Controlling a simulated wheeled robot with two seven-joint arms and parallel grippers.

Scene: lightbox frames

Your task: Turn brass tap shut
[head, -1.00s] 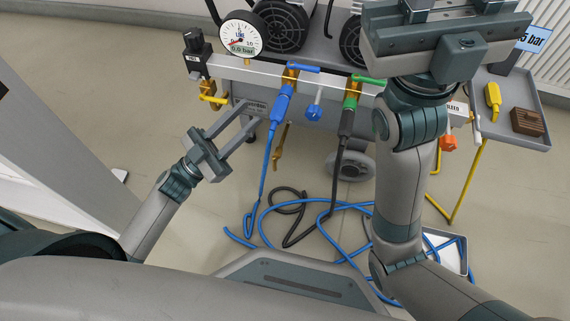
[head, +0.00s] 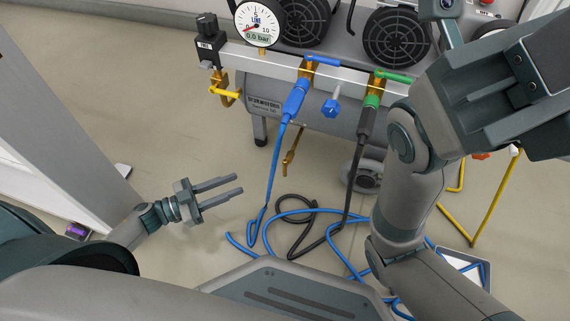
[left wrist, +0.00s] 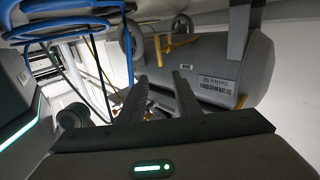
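A brass tap (head: 291,154) hangs under the grey compressor tank, its long lever slanting down and to the left. In the left wrist view, a brass-coloured piece (left wrist: 180,41) shows at the tank's edge; I cannot tell surely whether it is this tap. My left gripper (head: 238,183) is open and empty, below and left of the tap, apart from it. Its two fingers (left wrist: 162,76) point toward the tank in the left wrist view. My right gripper (head: 500,75) is large at the upper right; its fingers are mostly cut off or hidden.
A gauge (head: 257,22) reads 0.0 bar. A yellow-handled valve (head: 226,93) hangs at the rail's left. Blue (head: 294,98) and black (head: 366,122) hoses drop to coils on the floor. A wheel (head: 361,176) stands under the tank.

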